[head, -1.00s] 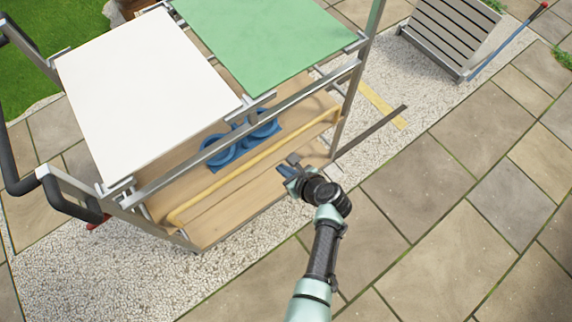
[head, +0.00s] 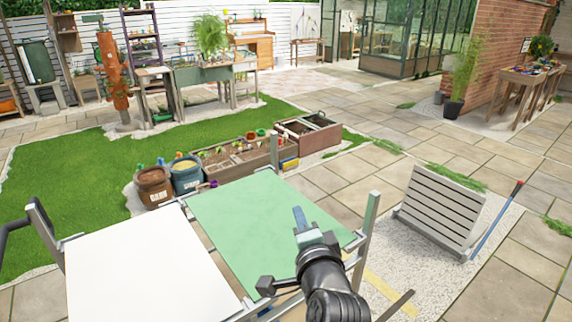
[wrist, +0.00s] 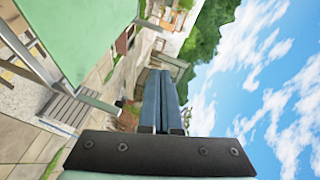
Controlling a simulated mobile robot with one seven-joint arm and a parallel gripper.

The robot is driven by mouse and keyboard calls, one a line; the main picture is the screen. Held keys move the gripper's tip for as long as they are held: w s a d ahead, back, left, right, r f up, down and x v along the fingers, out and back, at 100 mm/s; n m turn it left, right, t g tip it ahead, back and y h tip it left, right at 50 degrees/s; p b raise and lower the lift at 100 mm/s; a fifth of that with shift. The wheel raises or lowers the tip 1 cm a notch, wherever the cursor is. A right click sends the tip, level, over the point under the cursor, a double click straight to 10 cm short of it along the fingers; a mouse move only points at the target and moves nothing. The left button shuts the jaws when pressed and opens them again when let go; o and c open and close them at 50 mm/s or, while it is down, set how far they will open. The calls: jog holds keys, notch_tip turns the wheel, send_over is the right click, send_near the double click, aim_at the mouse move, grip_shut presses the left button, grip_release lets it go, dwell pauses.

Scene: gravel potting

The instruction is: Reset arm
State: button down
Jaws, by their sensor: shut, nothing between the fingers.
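My gripper (head: 300,218) is raised in front of the green tabletop panel (head: 250,212) in the head view. Its blue fingers are together and hold nothing. The wrist view shows the closed fingers (wrist: 158,100) pointing out over the yard, with sky filling the right side. The green panel also shows at the upper left of the wrist view (wrist: 80,30). A white panel (head: 140,270) lies to the left of the green one. The shelf below the panels is mostly hidden in the head view.
A metal post (head: 368,220) rises at the green panel's right corner. A slatted grey bench-like piece (head: 440,208) and a blue pole with a red tip (head: 497,220) stand on gravel to the right. Sacks (head: 154,186) and planter boxes (head: 240,155) lie beyond. Paving at right is open.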

jog(key=s+a+r+n+t+h, duration=0.1)
jog(key=s+r+n+t, duration=0.25)
jog(key=r, duration=0.95)
jog(key=s+a+r+n+t, duration=0.1)
jog(key=s+r+n+t, duration=0.3)
jog(key=r, duration=0.9)
jog(key=s+r+n+t+h, duration=0.1)
jog(key=s+r+n+t, duration=0.3)
jog(key=s+r, duration=0.9)
jog(key=shift+s+a+r+n+h, duration=0.35)
jog(key=shift+s+n, duration=0.45)
jog(key=shift+n, duration=0.25)
jog(key=shift+f, duration=0.1)
